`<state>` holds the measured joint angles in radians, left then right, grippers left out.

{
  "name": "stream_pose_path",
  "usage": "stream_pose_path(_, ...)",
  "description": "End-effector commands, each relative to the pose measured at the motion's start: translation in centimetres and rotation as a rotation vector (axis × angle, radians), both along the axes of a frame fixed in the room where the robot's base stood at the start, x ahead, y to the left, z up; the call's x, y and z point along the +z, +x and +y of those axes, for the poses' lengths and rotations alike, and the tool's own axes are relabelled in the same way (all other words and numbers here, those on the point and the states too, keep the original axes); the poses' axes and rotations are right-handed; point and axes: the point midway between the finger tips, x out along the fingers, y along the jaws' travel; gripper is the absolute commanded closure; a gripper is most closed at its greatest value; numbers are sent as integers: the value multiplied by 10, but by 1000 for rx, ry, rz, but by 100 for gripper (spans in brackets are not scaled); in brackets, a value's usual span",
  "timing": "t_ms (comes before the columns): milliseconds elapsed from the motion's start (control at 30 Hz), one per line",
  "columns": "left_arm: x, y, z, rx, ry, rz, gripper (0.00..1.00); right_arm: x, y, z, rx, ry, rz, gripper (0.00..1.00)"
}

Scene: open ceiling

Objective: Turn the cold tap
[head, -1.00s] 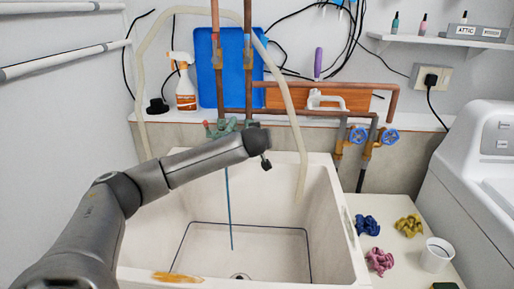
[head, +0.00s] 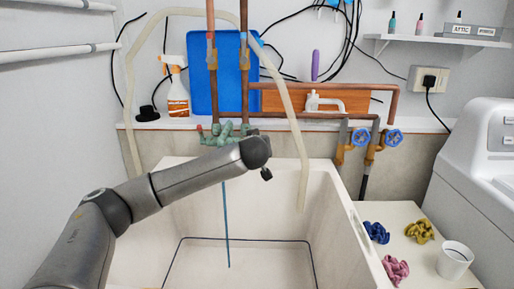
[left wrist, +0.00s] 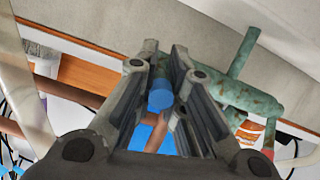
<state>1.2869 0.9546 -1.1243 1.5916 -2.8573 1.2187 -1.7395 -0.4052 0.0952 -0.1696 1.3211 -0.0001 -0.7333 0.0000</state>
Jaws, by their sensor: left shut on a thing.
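The green tap fitting (head: 222,133) is on the back wall above the white sink (head: 335,215). Its red knob (head: 200,128) shows at the left end. In the left wrist view the green, rust-spotted tap body (left wrist: 245,95) lies at the right. The blue cold tap knob (left wrist: 160,97) sits between the fingers of my left gripper (left wrist: 164,60), which is shut on it. In the head view my left wrist is in front of the right end of the fitting and hides the blue knob and the gripper's fingers. My right gripper is in neither view.
Copper pipes (head: 246,90) rise behind the taps. A pale hose (head: 290,100) arches over and hangs into the sink. Blue valve wheels (head: 393,138), coloured cloths (head: 376,232) and a white cup (head: 455,260) are at the right. A thin blue line (head: 228,225) hangs into the sink.

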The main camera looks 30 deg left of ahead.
Motion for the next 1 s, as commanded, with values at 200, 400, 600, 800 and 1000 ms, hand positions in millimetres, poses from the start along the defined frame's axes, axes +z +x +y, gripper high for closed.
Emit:
stream_pose_path(200, -4, 0, -3, -5, -3, 8, 100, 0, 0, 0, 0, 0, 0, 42)
stream_pose_path(400, -3, 0, -2, -3, -2, 6, 79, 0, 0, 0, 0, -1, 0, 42)
stream_pose_path(600, -2, 0, -1, -1, -2, 5, 79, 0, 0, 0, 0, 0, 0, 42)
stream_pose_path(800, 2, -9, -6, -2, -2, 3, 79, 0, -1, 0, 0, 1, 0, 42)
stream_pose_path(1000, 13, -35, -22, -4, -2, 3, 79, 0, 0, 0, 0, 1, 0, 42)
